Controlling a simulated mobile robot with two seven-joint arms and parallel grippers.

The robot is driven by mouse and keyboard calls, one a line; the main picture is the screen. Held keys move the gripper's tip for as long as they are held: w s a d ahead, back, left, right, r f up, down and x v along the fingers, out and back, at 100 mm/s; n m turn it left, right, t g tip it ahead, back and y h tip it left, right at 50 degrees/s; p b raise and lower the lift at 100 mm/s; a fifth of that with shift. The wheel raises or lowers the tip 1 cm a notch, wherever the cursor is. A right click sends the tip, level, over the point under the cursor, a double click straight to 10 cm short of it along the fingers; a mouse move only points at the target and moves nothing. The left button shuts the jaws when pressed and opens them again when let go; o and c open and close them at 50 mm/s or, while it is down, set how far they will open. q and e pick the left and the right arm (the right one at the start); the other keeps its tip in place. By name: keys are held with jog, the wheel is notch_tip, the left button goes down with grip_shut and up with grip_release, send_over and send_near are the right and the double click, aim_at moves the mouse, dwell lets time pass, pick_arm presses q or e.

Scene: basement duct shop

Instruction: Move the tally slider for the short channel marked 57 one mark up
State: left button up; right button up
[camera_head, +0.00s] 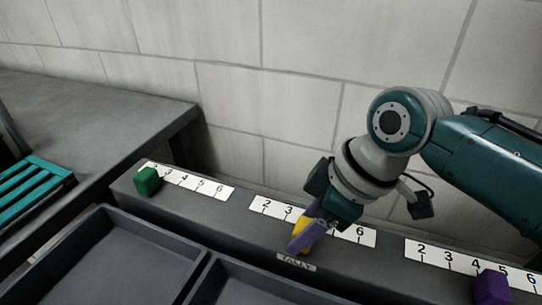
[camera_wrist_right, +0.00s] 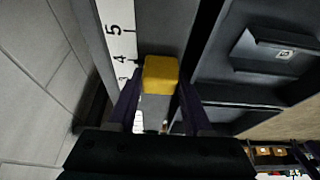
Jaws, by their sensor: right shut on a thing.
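My right gripper (camera_head: 308,233) reaches down onto the tally rail (camera_head: 225,215) and is shut on a yellow slider block (camera_wrist_right: 160,75). In the right wrist view its two purple fingers flank the block, which sits beside the number strip (camera_wrist_right: 118,25) near the 4 and 3. In the head view the gripper covers most of the yellow slider (camera_head: 299,228) and the middle of its strip. A green slider (camera_head: 147,181) stands at the low end of the left strip. A purple slider (camera_head: 491,287) stands near 4 and 5 on the right strip. No channel marked 57 is readable.
A label reading TALLY (camera_head: 296,262) is on the rail's front. Dark open trays (camera_head: 125,250) lie in front of the rail. A grey table (camera_head: 90,105) with a teal slatted rack (camera_head: 35,185) stands at the left. A block wall (camera_head: 290,60) rises behind.

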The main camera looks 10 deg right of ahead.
grip_shut()
dwell(0.8)
